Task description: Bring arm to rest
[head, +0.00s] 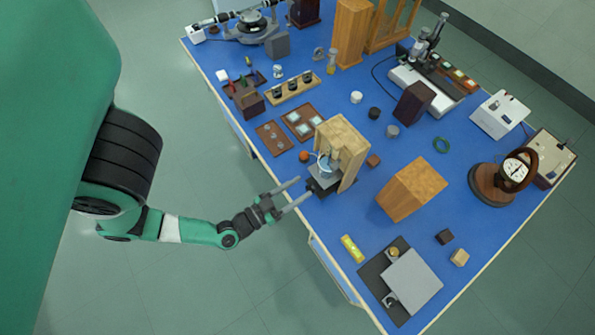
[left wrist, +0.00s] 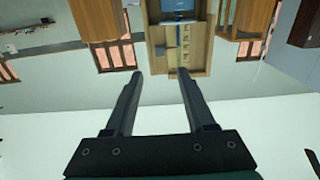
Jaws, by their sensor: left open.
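My left gripper (head: 293,194) comes in from the left at the near edge of the blue bench. Its fingers are open and nothing is between them. In the head view the fingertips are close to a wooden box-like stand (head: 344,147) with a dark base; I cannot tell whether they touch it. In the left wrist view the two fingers (left wrist: 158,80) stand wide apart, with a tan wooden case (left wrist: 180,58) beyond them. My right gripper is not in view.
The blue bench (head: 330,222) is crowded. A wooden block (head: 412,189) stands right of the stand. A yellow level (head: 352,248) and a grey plate (head: 412,281) lie toward the front. A dial gauge (head: 515,170) stands at the right. The floor left of the bench is clear.

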